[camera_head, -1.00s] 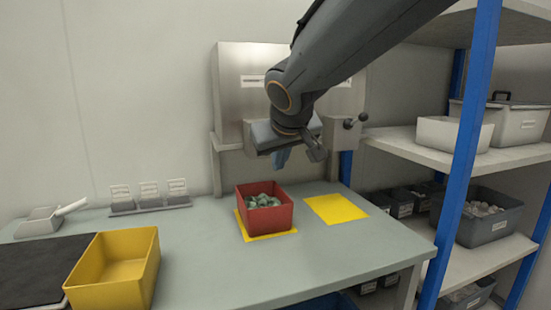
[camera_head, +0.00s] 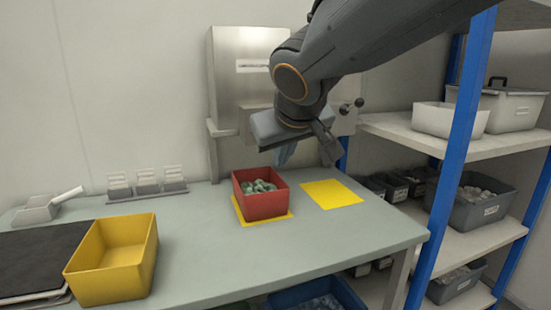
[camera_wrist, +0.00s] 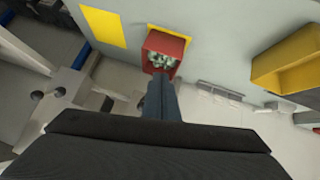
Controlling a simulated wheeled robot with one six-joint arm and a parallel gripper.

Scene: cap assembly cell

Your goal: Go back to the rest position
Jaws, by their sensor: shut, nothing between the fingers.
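My gripper (camera_head: 284,155) hangs at the end of my arm, above and a little behind the red bin. In the wrist view its fingers (camera_wrist: 162,92) lie together, with nothing between them. The red bin (camera_head: 262,205) stands on a yellow mat on the table and holds several pale green-grey pieces. It also shows in the wrist view (camera_wrist: 165,43), just beyond the fingertips. My fingers are apart from the bin.
A yellow bin (camera_head: 112,272) stands at the table's front left. A bare yellow mat (camera_head: 331,194) lies right of the red bin. A metal machine (camera_head: 228,85) stands behind the table. A shelf with a blue post (camera_head: 455,165) stands at right.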

